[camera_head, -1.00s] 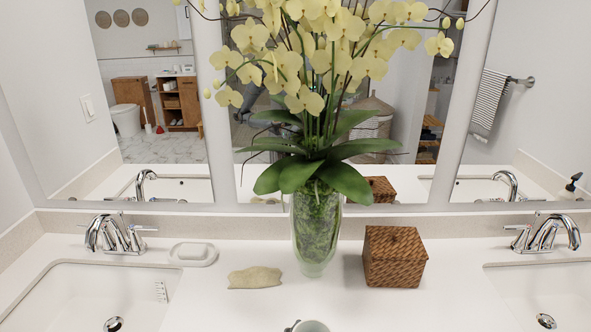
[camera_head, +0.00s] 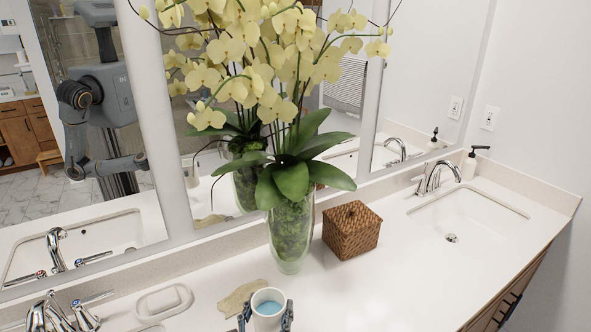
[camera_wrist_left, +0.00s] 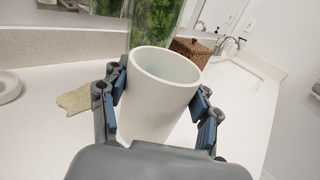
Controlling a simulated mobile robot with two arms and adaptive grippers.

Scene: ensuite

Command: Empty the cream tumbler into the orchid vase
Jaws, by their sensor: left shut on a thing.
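The cream tumbler (camera_head: 268,314) is at the bottom of the head view, with blue liquid inside. My left gripper (camera_head: 267,318) is shut on it, one finger on each side. The left wrist view also shows the tumbler (camera_wrist_left: 158,100) between the blue finger pads of my left gripper (camera_wrist_left: 160,105), its mouth facing up. The orchid vase (camera_head: 290,235) is clear glass with green filling and yellow orchids. It stands on the counter beyond the tumbler, apart from it. Its lower part shows behind the tumbler in the wrist view (camera_wrist_left: 152,25). My right gripper is not in view.
A woven brown box (camera_head: 351,230) stands right of the vase. A tan stone-like piece (camera_head: 238,299) and a soap dish (camera_head: 163,302) lie to the left. A sink (camera_head: 465,222) is at the right. The mirror (camera_head: 225,180) rises behind the counter (camera_head: 375,285).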

